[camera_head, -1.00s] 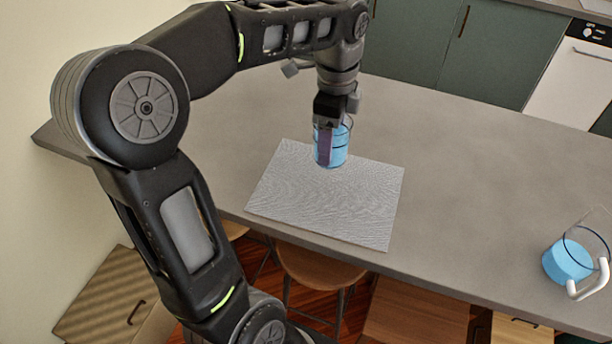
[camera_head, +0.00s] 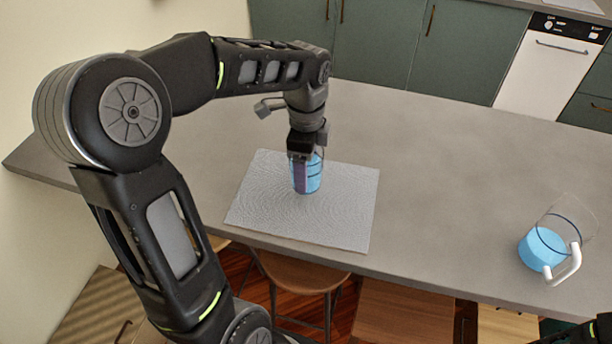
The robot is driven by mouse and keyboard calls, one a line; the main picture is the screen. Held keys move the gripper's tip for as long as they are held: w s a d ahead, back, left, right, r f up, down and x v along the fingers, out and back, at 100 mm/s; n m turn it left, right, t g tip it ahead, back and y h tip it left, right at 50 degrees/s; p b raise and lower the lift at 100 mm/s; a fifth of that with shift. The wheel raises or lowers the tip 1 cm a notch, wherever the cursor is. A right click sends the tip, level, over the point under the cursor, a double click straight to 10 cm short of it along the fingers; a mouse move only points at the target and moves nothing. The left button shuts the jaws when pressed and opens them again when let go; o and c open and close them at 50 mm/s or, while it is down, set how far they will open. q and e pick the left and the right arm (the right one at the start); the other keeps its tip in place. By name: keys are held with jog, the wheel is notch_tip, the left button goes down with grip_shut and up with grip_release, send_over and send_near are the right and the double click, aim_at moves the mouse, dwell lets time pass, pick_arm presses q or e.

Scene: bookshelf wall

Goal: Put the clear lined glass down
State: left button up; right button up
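The clear lined glass (camera_head: 313,177) holds blue liquid and has dark lines around it. It is upright over the grey placemat (camera_head: 330,222), toward the mat's far side. My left gripper (camera_head: 301,175) comes down on it from above, and its fingers are shut on the glass. I cannot tell whether the glass's base touches the mat or hangs just above it. The far side of the glass and part of its rim are hidden by the gripper. My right gripper is not in view; only a dark bit of my own arm shows at the bottom right corner.
A clear jug (camera_head: 544,247) with blue liquid and a white handle stands at the right of the grey counter (camera_head: 450,190). The counter between mat and jug is clear. Wooden stools (camera_head: 300,272) stand below the near edge. Green cabinets (camera_head: 375,45) are behind.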

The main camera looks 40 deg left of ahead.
pick_arm(q)
jog(key=shift+f+p, duration=0.3)
jog(key=shift+f, duration=1.5)
jog(key=shift+f, duration=0.1)
jog(key=shift+f, duration=0.15)
jog(key=o, duration=1.9)
jog(key=shift+r, duration=0.2)
notch_tip(320, 180, up, 12)
jog(key=b, duration=0.1)
